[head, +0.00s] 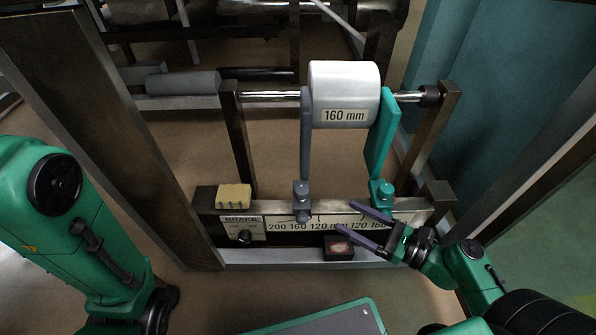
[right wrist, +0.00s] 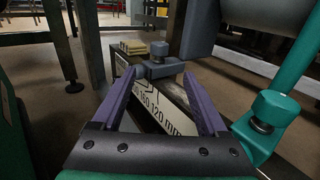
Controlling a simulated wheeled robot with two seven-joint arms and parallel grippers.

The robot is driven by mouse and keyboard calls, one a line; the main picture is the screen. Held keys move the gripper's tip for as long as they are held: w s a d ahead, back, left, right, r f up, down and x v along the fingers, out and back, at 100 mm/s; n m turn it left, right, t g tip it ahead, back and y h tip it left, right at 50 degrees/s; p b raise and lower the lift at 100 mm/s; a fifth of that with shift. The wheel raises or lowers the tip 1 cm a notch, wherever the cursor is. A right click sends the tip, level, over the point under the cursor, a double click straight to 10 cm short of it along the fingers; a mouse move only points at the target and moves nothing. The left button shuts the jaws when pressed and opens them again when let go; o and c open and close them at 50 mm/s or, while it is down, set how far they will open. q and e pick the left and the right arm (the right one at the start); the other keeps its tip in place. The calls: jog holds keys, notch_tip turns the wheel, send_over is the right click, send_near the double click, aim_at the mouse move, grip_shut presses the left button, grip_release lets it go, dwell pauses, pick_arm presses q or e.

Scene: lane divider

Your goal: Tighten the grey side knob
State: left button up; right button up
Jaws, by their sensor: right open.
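The grey side knob (head: 301,188) sits on the foot of the grey guide plate (head: 305,140), on the rail left of centre. In the right wrist view the grey knob (right wrist: 160,49) stands upright on its grey block, just beyond my fingertips. My right gripper (head: 346,217) is open and empty, its purple fingers pointing left toward the knob from the front right, apart from it. In the right wrist view the fingers of my right gripper (right wrist: 158,77) spread either side of the knob's line. My left arm shows at the left; its gripper is out of view.
A green guide plate (head: 382,138) with a green knob (head: 382,190) stands right of the grey one, close to my right gripper. A white roll marked 160 mm (head: 345,93) hangs between the plates.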

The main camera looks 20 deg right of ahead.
aim_at(308, 195)
jog(key=b+x, duration=0.2)
jog(key=x, duration=1.2)
jog(key=shift+a+r+b, duration=0.15)
jog(key=shift+b, duration=0.2)
